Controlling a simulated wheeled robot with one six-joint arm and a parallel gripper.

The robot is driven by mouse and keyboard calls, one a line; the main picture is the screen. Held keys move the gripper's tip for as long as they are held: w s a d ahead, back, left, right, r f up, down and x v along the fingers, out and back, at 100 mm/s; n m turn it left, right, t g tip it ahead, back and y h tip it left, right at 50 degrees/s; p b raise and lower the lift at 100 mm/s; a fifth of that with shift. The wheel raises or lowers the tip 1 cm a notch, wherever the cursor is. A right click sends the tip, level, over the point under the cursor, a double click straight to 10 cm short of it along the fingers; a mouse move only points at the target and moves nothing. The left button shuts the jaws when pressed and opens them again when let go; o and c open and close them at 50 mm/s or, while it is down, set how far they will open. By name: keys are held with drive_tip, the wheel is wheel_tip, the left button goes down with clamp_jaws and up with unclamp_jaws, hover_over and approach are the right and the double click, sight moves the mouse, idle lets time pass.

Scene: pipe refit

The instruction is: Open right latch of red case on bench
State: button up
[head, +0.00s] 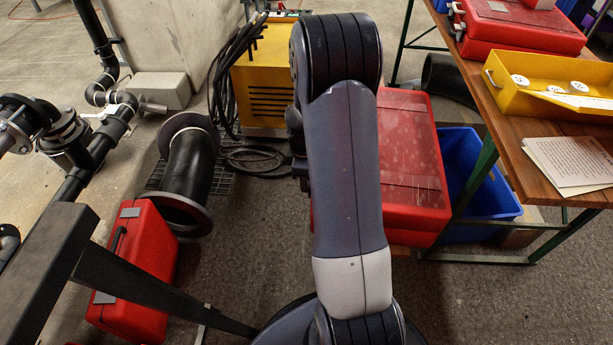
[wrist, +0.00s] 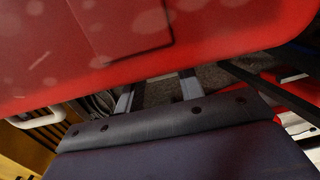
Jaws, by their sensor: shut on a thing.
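A large red case (head: 418,150) with a speckled lid stands beside the bench in the head view, partly hidden behind my arm. Its speckled red surface (wrist: 60,50) fills the top of the wrist view, very close. My gripper (wrist: 156,92) shows there as two grey fingers reaching up to the case's lower edge. The fingertips are behind that edge, and the latch they close on is hidden. A pale handle-like bar (wrist: 40,118) sticks out at the left. In the head view my gripper is mostly hidden by my arm. Another red case (head: 520,22) lies on the wooden bench.
A yellow tray (head: 545,100) and papers (head: 570,160) lie on the bench (head: 520,120). A blue bin (head: 480,205) stands below it. A yellow machine (head: 262,95), a black pipe (head: 190,170) and a red toolbox (head: 140,265) stand left of my arm.

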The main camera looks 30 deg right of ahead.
drive_tip(key=a+g+h, duration=0.1)
drive_tip(key=h, duration=0.1)
drive_tip(key=w+a+f+g+h+p, duration=0.1)
drive_tip(key=g, duration=0.1)
drive_tip(key=w+a+f+g+h+p, duration=0.1)
drive_tip(key=h, duration=0.1)
drive_tip(key=shift+w+f+h, duration=0.1)
drive_tip(key=shift+w+h, duration=0.15)
drive_tip(key=shift+h, duration=0.05)
drive_tip(key=g+h+b, duration=0.1)
drive_tip(key=f+g+h, duration=0.1)
drive_tip(key=a+f+g+h+b, duration=0.1)
drive_tip(key=shift+w+a+f+b, duration=0.1)
drive_tip(key=shift+w+f+b, duration=0.2)
drive_tip(key=shift+w, duration=0.1)
drive_tip(key=shift+w+a+f+g+h+b, duration=0.1)
drive_tip(key=shift+f+g+h+b, duration=0.45)
drive_tip(key=shift+h+b, duration=0.4)
drive_tip(key=shift+a+f+g+h+b, duration=0.1)
drive_tip(key=shift+f+g+h+b, duration=0.25)
drive_tip(key=shift+g+h+b, duration=0.5)
drive_tip(key=shift+d, duration=0.1)
drive_tip(key=o, duration=1)
